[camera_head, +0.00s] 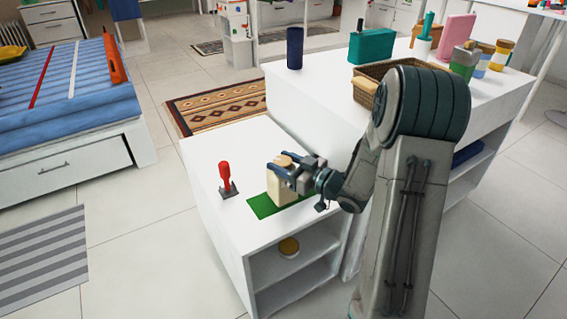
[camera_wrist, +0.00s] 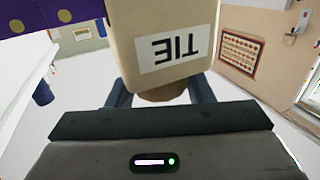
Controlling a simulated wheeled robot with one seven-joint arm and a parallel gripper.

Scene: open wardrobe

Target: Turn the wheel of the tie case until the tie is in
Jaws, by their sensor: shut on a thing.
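The tie case (camera_head: 280,190) is a beige upright box on the low white cabinet. In the wrist view the tie case (camera_wrist: 170,20) fills the upper middle, its white TIE label upside down. Its wheel (camera_wrist: 162,93) is a brown round knob on top, which also shows in the head view (camera_head: 283,160). My gripper (camera_head: 285,168) reaches in from the right and is shut on the wheel, with blue fingers on both sides. A purple tie with yellow dots (camera_wrist: 50,16) shows beside the case in the wrist view; how far it is inside is hidden.
A green mat (camera_head: 262,207) lies under the case. A red-handled tool (camera_head: 225,176) stands to its left. The higher white counter (camera_head: 325,85) behind holds a dark cylinder (camera_head: 295,48) and a wicker basket (camera_head: 370,80).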

